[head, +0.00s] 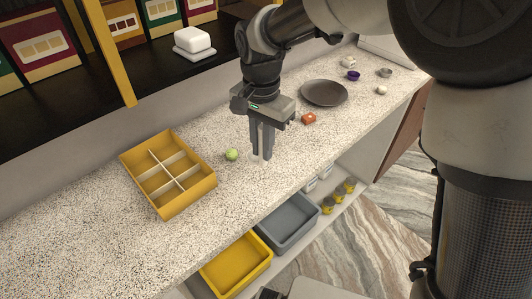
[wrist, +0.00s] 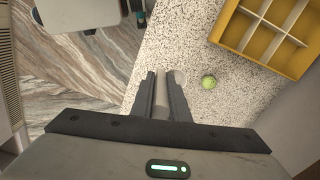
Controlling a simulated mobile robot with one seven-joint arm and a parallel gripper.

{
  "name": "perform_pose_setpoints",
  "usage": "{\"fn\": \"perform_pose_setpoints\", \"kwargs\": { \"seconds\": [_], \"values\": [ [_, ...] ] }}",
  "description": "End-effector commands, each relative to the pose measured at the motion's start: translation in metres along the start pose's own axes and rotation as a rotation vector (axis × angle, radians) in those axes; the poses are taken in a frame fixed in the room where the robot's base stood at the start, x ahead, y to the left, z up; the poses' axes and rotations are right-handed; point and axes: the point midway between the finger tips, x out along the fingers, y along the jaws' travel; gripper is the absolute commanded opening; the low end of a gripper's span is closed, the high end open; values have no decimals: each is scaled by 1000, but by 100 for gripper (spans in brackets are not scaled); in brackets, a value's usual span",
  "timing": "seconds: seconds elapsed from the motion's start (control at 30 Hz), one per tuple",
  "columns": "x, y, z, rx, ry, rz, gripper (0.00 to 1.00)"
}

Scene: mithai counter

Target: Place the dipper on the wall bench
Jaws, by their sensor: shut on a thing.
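My gripper (head: 262,156) points down over the front part of a speckled stone bench (head: 90,235) that runs along the wall. Its fingers are shut on a slim pale thing, which seems to be the dipper (wrist: 160,97). In the wrist view it lies between the two fingers, with a pale rounded end showing by the right fingertip. In the head view the fingers hide most of it. I cannot tell whether it touches the bench.
A green ball (head: 232,155) and a yellow divided tray (head: 207,185) are left of my gripper. Grey (head: 310,212) and yellow bins (head: 262,250) sit below the front edge.

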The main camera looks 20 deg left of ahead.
Motion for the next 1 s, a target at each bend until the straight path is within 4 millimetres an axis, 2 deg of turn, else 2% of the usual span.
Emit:
{"fn": "perform_pose_setpoints", "kwargs": {
  "seconds": [0.1,0.23,0.37,0.47,0.6,0.7,0.8,0.9,1.0],
  "values": [
    [-12,0,0,0,0,0,0],
    [-16,3,-3,-1,0,1,0],
    [-13,24,-25,-12,-1,4,0],
    [-7,58,-54,-34,-2,5,0],
    [4,126,-97,-84,-4,6,0],
    [12,176,-118,-124,-4,5,0],
    [19,222,-130,-161,-4,4,0],
    [25,259,-136,-194,-3,3,0],
    [29,283,-138,-218,-2,2,0]
  ]
}}
